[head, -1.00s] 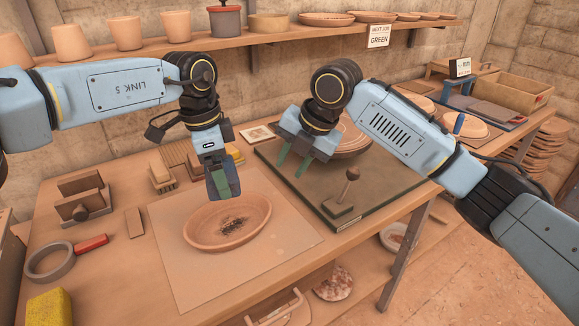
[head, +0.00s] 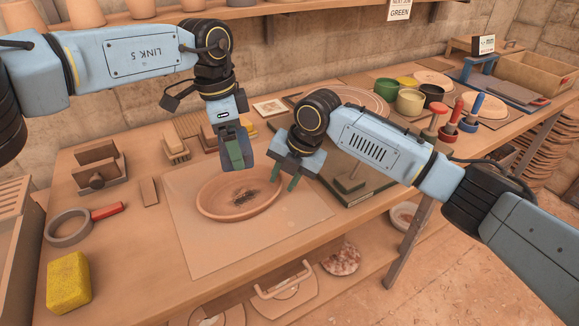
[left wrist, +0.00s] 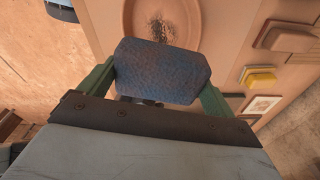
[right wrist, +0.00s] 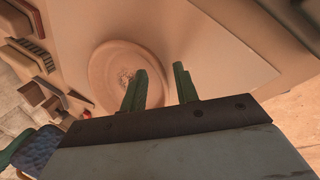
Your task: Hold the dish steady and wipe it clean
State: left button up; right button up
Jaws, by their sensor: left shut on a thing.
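A shallow oval terracotta dish (head: 210,205) with a dark smudge in its middle lies on a pale mat (head: 200,255) on the bench. My left gripper (head: 236,155) is above the dish's back rim, shut on a blue textured pad (left wrist: 160,72). In the left wrist view the pad is between the fingers and the smudged dish (left wrist: 130,25) is past it.
Coloured cups (head: 410,101) stand at back right. The mat's front is clear.

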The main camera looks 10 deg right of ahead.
jog(key=shift+f, duration=0.15)
grip_shut()
dwell(0.6)
pick_arm(q)
jog(key=m, duration=0.2)
jog(key=f+m, duration=0.1)
jog(key=m, duration=0.1)
jog(key=shift+w+d, duration=0.15)
jog(key=shift+d, duration=0.05)
jog(key=m, duration=0.1)
jog(key=f+m, duration=0.1)
jog(key=m, duration=0.1)
jog(key=shift+w+m+y, duration=0.1)
jog(key=shift+m+y, duration=0.2)
jog(key=m, duration=0.1)
jog(key=f+m, duration=0.1)
jog(key=m, duration=0.1)
jog(key=m+g, duration=0.1)
jog(key=shift+f, duration=0.3)
jog(key=shift+s+a+f+m, duration=0.1)
jog(key=shift+f+m, duration=0.2)
jog(key=shift+m, duration=0.45)
jog(key=shift+s+f+m, duration=0.1)
jog(key=shift+f+m, duration=0.2)
jog(key=shift+m, duration=0.45)
